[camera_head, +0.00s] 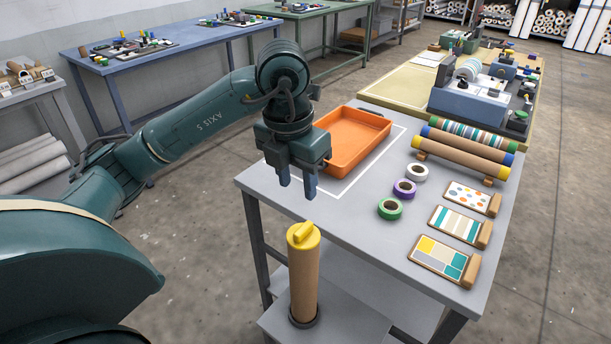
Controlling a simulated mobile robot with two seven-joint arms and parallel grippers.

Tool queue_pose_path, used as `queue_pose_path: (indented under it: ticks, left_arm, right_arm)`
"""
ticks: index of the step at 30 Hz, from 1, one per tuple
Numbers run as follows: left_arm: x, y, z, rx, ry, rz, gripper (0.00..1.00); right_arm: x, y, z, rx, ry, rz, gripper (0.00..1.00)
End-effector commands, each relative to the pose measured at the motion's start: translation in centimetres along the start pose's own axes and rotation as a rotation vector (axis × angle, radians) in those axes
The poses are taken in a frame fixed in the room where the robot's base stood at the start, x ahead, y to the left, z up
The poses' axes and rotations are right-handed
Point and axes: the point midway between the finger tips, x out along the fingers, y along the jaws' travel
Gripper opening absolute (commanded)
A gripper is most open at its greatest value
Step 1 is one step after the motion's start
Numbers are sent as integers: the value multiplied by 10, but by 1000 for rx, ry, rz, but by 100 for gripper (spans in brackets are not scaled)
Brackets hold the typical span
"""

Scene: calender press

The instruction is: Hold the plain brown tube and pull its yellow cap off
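The plain brown tube (303,282) stands upright in a dark round holder (303,319) on a low grey stand in front of the table. Its yellow cap (303,236) sits on its top end and has a raised bar across it. My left gripper (297,192) points down above and slightly behind the cap, apart from it. Its two fingers are spread with nothing between them. My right gripper is not in view.
The table's front-left corner is clear.

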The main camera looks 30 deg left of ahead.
Motion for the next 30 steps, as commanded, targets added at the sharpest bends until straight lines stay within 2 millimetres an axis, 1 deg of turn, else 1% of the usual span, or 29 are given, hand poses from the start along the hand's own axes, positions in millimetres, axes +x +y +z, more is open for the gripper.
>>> queue_pose_path:
  ticks: [12,18,24,30]
  left_arm:
    - [78,-2,-2,3,7,-5,40]
    - [108,-2,-1,4,5,-5,40]
    - [122,-2,-1,3,2,-5,40]
    - [124,-2,0,4,1,-5,40]
  right_arm:
    - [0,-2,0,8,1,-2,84]
    - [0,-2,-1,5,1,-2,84]
    - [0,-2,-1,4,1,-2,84]
    - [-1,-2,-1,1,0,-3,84]
